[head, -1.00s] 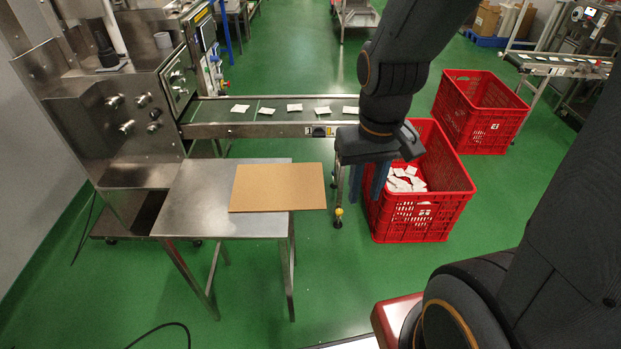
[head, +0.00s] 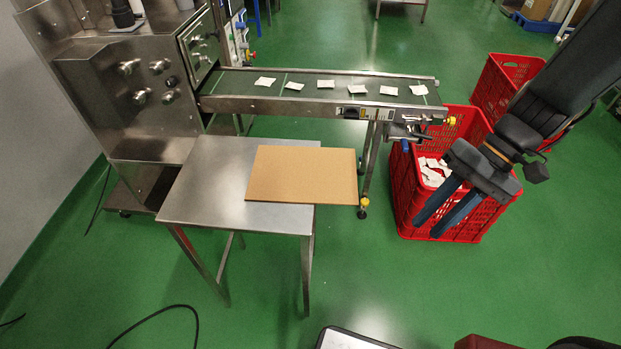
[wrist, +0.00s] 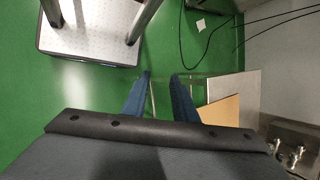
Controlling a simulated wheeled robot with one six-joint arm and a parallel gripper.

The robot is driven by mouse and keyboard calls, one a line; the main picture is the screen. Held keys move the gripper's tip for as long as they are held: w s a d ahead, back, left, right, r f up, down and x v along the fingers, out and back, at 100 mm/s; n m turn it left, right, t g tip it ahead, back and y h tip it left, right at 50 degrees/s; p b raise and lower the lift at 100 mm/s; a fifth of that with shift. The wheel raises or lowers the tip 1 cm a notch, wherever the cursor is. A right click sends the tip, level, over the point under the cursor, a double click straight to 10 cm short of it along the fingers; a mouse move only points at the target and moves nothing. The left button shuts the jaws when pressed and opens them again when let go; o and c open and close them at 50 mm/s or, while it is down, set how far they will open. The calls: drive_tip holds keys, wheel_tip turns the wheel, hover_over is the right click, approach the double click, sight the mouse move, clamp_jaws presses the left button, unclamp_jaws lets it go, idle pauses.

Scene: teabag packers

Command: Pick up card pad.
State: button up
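The card pad (head: 303,175) is a flat tan rectangle lying on the right part of a small steel table (head: 215,185). Its right end sticks out past the table's edge. In the wrist view the card pad (wrist: 221,111) shows at the lower right, partly hidden by my gripper's body. My gripper (head: 424,230) is in front of a red crate, to the right of the card pad and well apart from it. Its two blue fingers are apart with nothing between them, as the wrist view also shows (wrist: 159,78).
A conveyor (head: 320,90) with several white teabags runs behind the table. A red crate (head: 408,190) holding teabags stands at its end, with another red crate (head: 503,85) behind. A black cable (head: 165,312) lies on the green floor.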

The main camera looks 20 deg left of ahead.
drive_tip(key=w+a+f+g+y+b, duration=0.2)
drive_tip(key=w+a+f+y+b, duration=0.2)
drive_tip(key=w+a+f+y, duration=0.3)
drive_tip(key=n+t+y+b, duration=0.2)
drive_tip(key=y+b, duration=0.3)
drive_tip(key=b, duration=0.1)
approach(329, 178)
drive_tip(key=s+a, duration=0.1)
drive_tip(key=a, duration=0.1)
drive_tip(key=shift+y, duration=0.3)
drive_tip(key=shift+f+p+x, duration=0.2)
drive_tip(key=shift+p+x, duration=0.05)
drive_tip(key=shift+x, duration=1.7)
drive_tip(key=shift+f+p+x, duration=0.2)
drive_tip(key=shift+x, duration=1.75)
drive_tip(key=shift+w, duration=0.15)
clamp_jaws()
